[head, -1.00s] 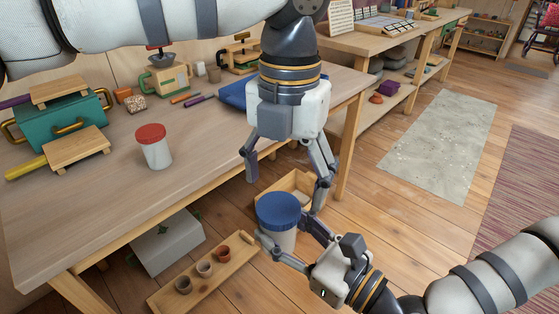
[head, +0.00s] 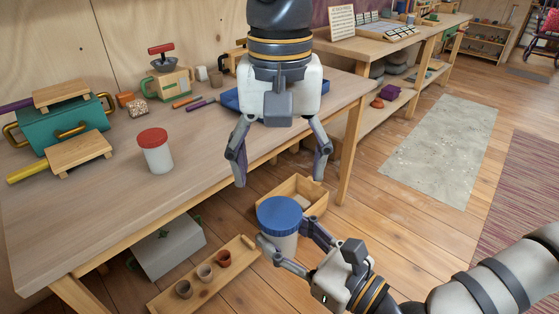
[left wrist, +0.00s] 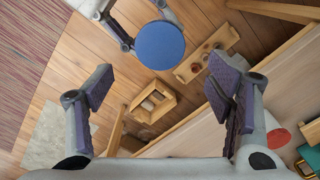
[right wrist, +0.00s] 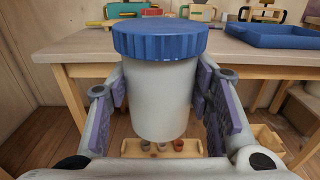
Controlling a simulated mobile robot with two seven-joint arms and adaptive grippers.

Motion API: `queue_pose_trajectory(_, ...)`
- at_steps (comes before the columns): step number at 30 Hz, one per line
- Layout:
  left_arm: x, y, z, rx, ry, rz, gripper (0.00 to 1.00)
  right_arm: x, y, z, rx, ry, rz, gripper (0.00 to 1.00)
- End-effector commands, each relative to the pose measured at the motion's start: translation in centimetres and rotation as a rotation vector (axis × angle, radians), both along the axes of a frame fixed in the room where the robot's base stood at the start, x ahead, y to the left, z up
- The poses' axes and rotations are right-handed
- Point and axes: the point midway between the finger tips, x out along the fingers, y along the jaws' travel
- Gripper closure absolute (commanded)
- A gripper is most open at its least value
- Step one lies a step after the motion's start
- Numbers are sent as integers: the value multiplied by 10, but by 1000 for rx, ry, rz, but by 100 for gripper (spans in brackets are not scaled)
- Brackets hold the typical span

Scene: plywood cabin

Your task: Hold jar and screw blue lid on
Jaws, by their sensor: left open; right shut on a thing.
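A pale jar (head: 283,243) is upright in the grasp of my right gripper (head: 283,250), in the air in front of the table edge. The blue lid (head: 279,215) sits on top of the jar and looks level in the right wrist view (right wrist: 160,38); how tightly it is seated I cannot tell. My right fingers clasp the jar's sides in the right wrist view (right wrist: 160,100). My left gripper (head: 279,180) is open and empty above the lid, fingers spread and apart from it. The lid's round top shows in the left wrist view (left wrist: 160,45), beyond the open fingers.
A red-lidded jar (head: 155,152) stands on the wooden table (head: 105,185). A blue tray (head: 232,98) lies behind my left gripper. A wooden box (head: 312,188) and a board with small pots (head: 205,272) are low down near the held jar. Teal and wooden items fill the table's left.

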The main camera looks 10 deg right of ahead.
Motion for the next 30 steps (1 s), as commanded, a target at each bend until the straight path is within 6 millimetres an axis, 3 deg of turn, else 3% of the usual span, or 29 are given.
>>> queue_pose_trajectory(11,0,0,-1,-1,-1,41,26,0,0,0,1,-1,0,100)
queue_pose_trajectory(24,0,1,-66,-1,0,40,26,0,0,0,1,-1,0,100)
queue_pose_trajectory(30,1,0,-79,-1,-3,39,26,0,0,1,1,-1,0,100)
